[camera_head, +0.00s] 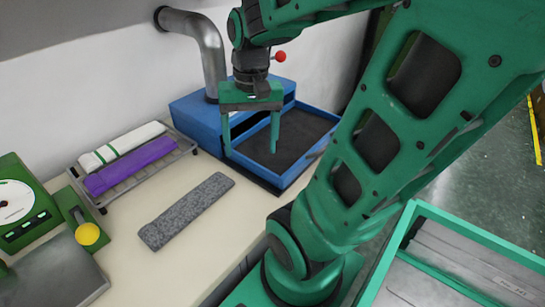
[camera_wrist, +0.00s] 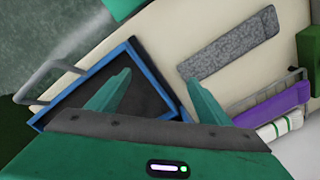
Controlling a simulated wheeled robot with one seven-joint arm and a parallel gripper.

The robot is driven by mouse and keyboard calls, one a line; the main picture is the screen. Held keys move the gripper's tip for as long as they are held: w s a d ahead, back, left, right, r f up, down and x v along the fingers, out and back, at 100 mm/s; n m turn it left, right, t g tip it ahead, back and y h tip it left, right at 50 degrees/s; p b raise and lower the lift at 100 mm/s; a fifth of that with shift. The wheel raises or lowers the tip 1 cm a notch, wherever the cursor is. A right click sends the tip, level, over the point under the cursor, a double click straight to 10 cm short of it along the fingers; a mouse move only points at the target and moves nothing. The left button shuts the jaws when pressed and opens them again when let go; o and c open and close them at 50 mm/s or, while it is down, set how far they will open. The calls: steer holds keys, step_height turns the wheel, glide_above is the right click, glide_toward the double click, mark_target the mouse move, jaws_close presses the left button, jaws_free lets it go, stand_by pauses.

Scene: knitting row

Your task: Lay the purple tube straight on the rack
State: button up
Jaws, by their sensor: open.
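The purple tube (camera_head: 131,167) lies flat on the wire rack (camera_head: 188,142), next to a white tube with green bands (camera_head: 122,146). The purple tube lies roughly along the rack's length, parallel to the white one. In the wrist view the purple tube (camera_wrist: 272,103) shows at the right, with the white banded tube (camera_wrist: 282,125) beside it. My gripper (camera_head: 251,150) is open and empty, with its fingers pointing down above the blue tray, to the right of the rack. In the wrist view its two fingers (camera_wrist: 157,98) are spread apart with nothing between them.
A speckled grey slab (camera_head: 187,211) lies on the cream table in front of the rack. A blue-rimmed dark tray (camera_head: 320,142) stands at the back right under a grey pipe (camera_head: 207,42). A green scale (camera_head: 22,205) and a yellow knob (camera_head: 88,234) are at the left.

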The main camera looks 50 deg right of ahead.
steer(key=s+d+f+n, duration=0.1)
steer(key=s+f+n, duration=0.1)
steer(key=s, duration=0.5)
stand_by(1.1)
